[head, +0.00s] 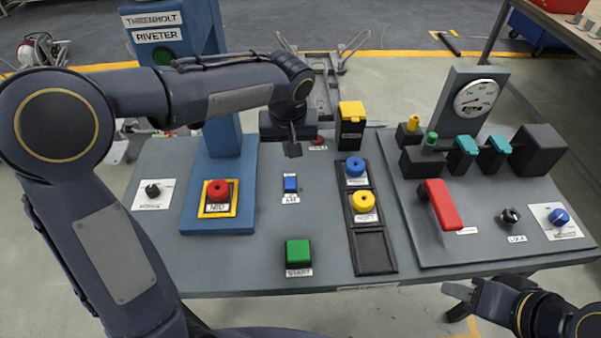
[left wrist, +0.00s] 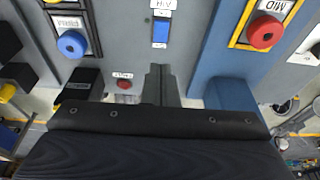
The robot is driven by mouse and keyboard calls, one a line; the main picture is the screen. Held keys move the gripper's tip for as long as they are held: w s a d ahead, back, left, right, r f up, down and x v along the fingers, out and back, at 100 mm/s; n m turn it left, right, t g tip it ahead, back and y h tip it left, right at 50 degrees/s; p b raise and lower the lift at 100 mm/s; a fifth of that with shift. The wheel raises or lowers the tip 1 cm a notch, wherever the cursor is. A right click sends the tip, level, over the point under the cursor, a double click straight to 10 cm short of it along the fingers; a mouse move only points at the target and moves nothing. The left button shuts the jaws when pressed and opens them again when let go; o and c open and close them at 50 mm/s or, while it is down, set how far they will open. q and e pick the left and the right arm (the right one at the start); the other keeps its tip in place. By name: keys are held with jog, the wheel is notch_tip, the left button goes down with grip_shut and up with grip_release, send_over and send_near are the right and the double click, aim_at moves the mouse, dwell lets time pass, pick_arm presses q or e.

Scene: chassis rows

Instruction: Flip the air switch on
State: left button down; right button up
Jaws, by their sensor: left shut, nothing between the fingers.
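The air switch (head: 290,184) is a small blue rocker on the grey panel, with a white AIR label below it. It also shows in the left wrist view (left wrist: 161,32), at top centre. My left gripper (head: 292,150) is shut and empty, above the panel on the far side of the switch. In the left wrist view its closed fingertips (left wrist: 160,72) point toward the switch, with a gap between them in the picture. I cannot tell the rocker's position. My right gripper (head: 450,301) is off the front edge at lower right, with its fingers apart and empty.
A red button (head: 218,189) stands left of the switch, a green START button (head: 298,252) in front. Blue (head: 355,166) and yellow (head: 363,201) buttons are to the right. A small red button (left wrist: 124,85) lies near my left fingers. A red lever (head: 442,205) stands further right.

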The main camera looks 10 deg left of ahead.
dwell(0.3)
pick_arm(q)
send_near(291, 186)
jog(key=x, duration=0.5)
jog(key=shift+w+a, duration=0.1)
jog(key=shift+w, duration=0.15)
jog(key=shift+s+f, duration=0.1)
jog(key=shift+f, duration=0.7)
